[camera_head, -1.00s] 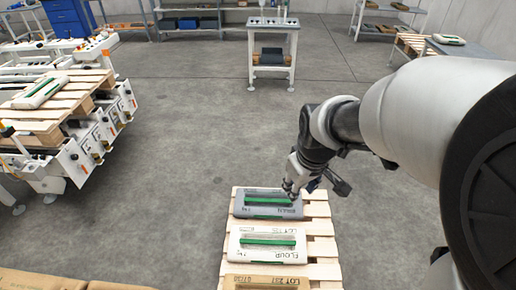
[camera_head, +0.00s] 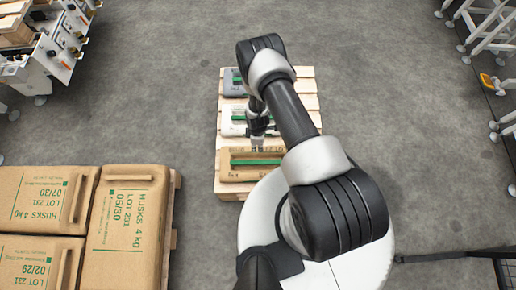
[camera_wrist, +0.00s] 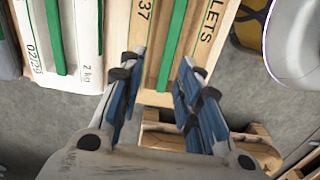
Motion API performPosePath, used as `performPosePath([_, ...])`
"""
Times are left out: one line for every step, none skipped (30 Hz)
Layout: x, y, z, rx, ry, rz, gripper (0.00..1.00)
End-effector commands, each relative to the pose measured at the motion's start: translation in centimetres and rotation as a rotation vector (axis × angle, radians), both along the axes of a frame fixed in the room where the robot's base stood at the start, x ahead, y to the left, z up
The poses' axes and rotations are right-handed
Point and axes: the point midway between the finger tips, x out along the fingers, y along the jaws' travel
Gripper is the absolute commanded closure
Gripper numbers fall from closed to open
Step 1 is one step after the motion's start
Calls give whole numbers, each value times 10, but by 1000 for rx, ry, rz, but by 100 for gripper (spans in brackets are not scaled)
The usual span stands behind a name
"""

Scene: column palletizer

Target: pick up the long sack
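A long brown sack (camera_head: 236,172) with a green strip along its top lies across the near end of a wooden pallet (camera_head: 310,102). The same brown sack (camera_wrist: 205,32) is at the upper middle of the wrist view, with its strip running between the fingers. My gripper (camera_head: 258,146) hangs over this sack. In the wrist view my gripper (camera_wrist: 158,80) is open and empty, its two blue fingers spread apart. I cannot tell whether the fingertips touch the sack. My arm hides part of the sack in the head view.
A white sack (camera_head: 232,122) and a grey sack (camera_head: 232,88) lie farther along the same pallet. Large brown husks sacks (camera_head: 128,225) fill another pallet at the lower left. White machinery (camera_head: 45,50) stands at the upper left. The floor between is clear.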

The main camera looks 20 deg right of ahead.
Motion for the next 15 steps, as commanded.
performPosePath([-11,0,-11,0,7,16,68])
performPosePath([-15,0,-16,0,9,23,68])
performPosePath([-19,0,-21,0,10,32,68])
performPosePath([-21,0,-25,0,10,36,68])
performPosePath([-22,0,-29,0,12,39,68])
performPosePath([-24,0,-35,0,13,41,68])
performPosePath([-24,0,-40,0,13,42,68])
performPosePath([-25,0,-46,0,13,43,68])
performPosePath([-25,0,-54,0,14,42,68])
performPosePath([-25,0,-61,0,14,42,68])
performPosePath([-26,0,-68,0,15,42,68])
performPosePath([-25,0,-77,0,14,42,68])
performPosePath([-26,0,-84,0,15,42,68])
performPosePath([-25,0,-91,0,14,42,68])
performPosePath([-25,0,-100,0,14,42,68])
